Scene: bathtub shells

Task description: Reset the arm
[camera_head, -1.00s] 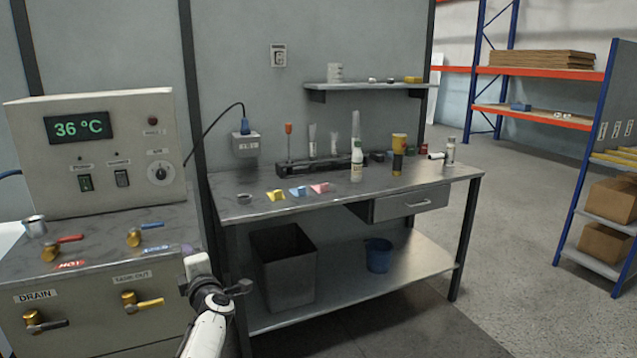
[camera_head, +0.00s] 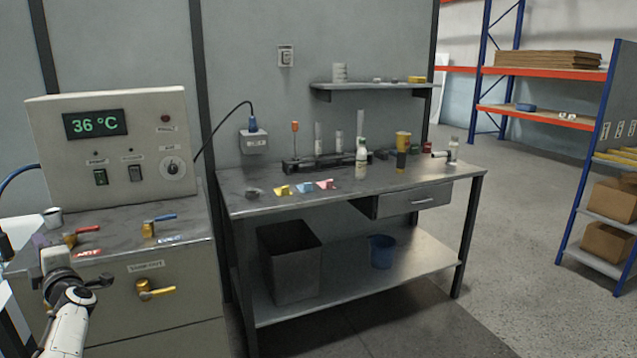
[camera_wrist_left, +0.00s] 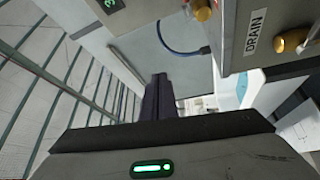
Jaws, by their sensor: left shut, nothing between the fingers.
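My left arm comes in at the lower left of the head view, with its white wrist and left gripper (camera_head: 40,242) in front of the control cabinet (camera_head: 180,255). In the left wrist view the two dark fingers of the left gripper (camera_wrist_left: 158,80) are together with nothing between them. The gripper appears apart from the cabinet, though the exact gap is hard to tell. The arm hides the drain valve in the head view. My right gripper does not show.
A display box (camera_head: 110,150) reads 36 °C. A steel workbench (camera_head: 240,205) holds small items. Open floor lies at right.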

